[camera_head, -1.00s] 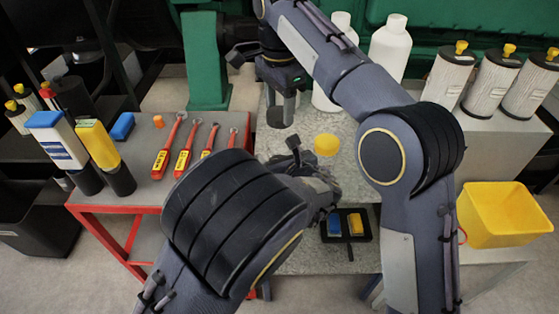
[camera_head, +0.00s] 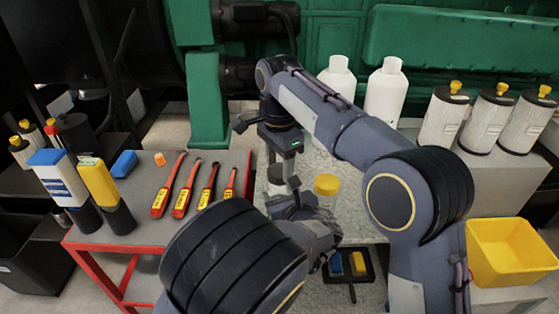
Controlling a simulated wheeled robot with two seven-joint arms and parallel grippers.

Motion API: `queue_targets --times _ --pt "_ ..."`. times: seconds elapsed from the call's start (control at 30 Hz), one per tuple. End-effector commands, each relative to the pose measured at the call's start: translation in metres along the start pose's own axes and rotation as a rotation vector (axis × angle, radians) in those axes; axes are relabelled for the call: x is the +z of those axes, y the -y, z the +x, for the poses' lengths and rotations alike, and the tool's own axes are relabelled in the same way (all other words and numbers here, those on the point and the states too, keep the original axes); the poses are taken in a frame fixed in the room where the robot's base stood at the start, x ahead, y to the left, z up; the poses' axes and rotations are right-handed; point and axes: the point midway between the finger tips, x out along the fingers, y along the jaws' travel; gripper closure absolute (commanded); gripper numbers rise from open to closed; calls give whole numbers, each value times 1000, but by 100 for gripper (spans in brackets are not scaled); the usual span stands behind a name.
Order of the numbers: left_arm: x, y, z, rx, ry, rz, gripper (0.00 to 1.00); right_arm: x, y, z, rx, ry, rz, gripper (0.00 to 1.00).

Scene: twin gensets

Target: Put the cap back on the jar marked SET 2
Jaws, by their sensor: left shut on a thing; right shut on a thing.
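My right gripper (camera_head: 280,150) points down over the grey worktop. It is shut on a small dark grey round piece (camera_head: 276,175), which I take to be the cap; its lower part is partly hidden. My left gripper (camera_head: 291,192) is just below and in front of it, close to that piece. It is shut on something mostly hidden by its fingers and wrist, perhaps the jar. No SET 2 marking is legible.
White bottles (camera_head: 385,95) stand behind my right arm. A black tray (camera_head: 348,266) with blue and yellow pieces lies in front. A red trolley (camera_head: 140,210) at left holds wrenches (camera_head: 185,190) and an orange piece (camera_head: 159,159). Filters (camera_head: 443,117) and a yellow bin (camera_head: 508,252) are at right.

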Motion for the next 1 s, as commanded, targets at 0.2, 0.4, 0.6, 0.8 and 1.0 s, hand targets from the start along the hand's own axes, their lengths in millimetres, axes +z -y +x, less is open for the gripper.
queue_targets --times 0.2,0.4,0.6,0.8,1.0 --pt "0 0 0 0 0 0 91 0 0 3 -2 0 1 70" --pt "0 0 0 0 0 0 91 0 0 3 -2 0 0 70" --pt "0 0 0 0 0 0 91 0 0 5 0 0 0 70" --pt "0 0 0 0 0 0 91 0 0 16 1 0 0 70" --pt "0 0 0 0 0 0 91 0 0 21 -2 0 0 70"
